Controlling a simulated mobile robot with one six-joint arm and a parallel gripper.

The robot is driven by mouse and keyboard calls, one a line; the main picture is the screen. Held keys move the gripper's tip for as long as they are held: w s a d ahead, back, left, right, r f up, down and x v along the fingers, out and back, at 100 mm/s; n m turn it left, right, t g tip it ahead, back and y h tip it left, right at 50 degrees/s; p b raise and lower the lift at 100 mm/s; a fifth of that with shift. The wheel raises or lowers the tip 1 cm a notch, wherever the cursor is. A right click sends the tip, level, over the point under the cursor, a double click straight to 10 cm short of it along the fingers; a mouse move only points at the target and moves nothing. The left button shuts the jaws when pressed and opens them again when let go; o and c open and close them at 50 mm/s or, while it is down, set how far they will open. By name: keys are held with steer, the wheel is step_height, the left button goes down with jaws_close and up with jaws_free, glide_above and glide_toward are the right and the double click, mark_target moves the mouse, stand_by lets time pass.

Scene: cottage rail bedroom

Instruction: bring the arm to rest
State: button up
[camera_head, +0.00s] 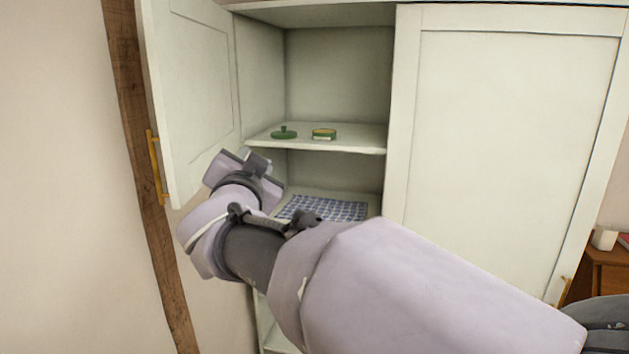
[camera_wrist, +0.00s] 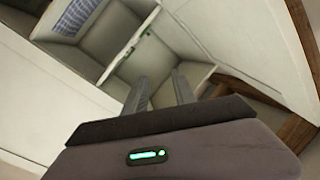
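My arm reaches across the head view toward a white wardrobe (camera_head: 300,70) whose left door (camera_head: 190,90) stands open. My gripper (camera_head: 258,160) is at the opening, beside the inner edge of the open door and in front of the shelves. Its fingertips are partly hidden in the head view. In the wrist view, the two fingers of my gripper (camera_wrist: 160,88) stand apart with nothing between them.
A green lidded item (camera_head: 284,133) and a green-and-yellow tin (camera_head: 324,134) stand on the upper shelf (camera_head: 360,140). A blue checked cloth (camera_head: 340,209) lies on the shelf below. The right door (camera_head: 510,140) is shut. A wooden stand (camera_head: 606,270) is at far right.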

steer(key=s+d+f+g+b, duration=0.4)
steer(key=s+d+f, duration=0.3)
steer(key=s+f, duration=0.4)
steer(key=s+d+f+n+g+b, duration=0.1)
steer(key=s+d+f+g+b, duration=0.3)
steer(key=s+f, duration=0.7)
steer(key=s+d+f+n+g+y+b, duration=0.1)
steer(key=s+d+f+g+b, duration=0.3)
steer(key=f, duration=1.7)
steer(key=s+d+b, duration=0.3)
steer(key=s+d, duration=0.3)
steer(key=s, duration=0.1)
steer(key=shift+f+g, duration=0.2)
steer(key=shift+g, duration=0.1)
